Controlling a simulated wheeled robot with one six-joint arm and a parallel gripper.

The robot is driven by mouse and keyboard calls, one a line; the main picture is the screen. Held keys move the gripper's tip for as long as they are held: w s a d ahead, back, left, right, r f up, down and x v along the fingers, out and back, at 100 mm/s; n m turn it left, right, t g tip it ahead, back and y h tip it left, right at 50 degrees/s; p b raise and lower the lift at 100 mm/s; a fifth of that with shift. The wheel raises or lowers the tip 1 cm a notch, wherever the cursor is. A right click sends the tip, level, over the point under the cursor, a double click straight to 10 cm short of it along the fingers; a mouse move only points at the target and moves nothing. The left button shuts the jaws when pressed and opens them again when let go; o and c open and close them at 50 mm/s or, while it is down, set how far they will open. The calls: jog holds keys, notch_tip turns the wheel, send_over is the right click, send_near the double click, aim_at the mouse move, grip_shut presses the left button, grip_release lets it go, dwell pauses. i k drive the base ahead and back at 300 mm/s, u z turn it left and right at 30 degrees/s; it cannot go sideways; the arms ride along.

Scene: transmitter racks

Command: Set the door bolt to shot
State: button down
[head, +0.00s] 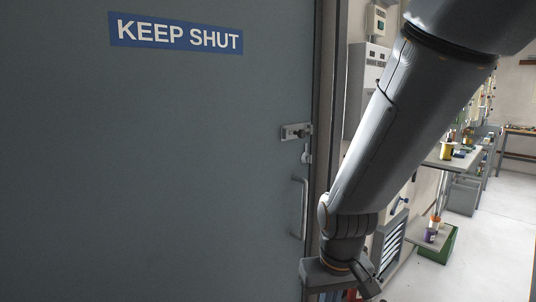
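A grey door (170,170) with a blue "KEEP SHUT" sign (176,33) fills the left of the head view. The small metal door bolt (294,131) sits near the door's right edge, at mid height in the picture, with a knob at its right end. I cannot tell whether the bolt reaches into the frame. My gripper (368,286) is low in the picture, below and to the right of the bolt and apart from it. Its fingers are small, dark and partly cut off by the lower edge, so their opening is unclear.
A vertical pull handle (300,208) and a small lock fitting sit below the bolt. Floor at right is clear.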

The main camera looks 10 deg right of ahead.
aim_at(300, 133)
jog(key=k, duration=0.5)
jog(key=z, duration=1.8)
jog(key=i, duration=0.95)
jog(key=u, duration=1.75)
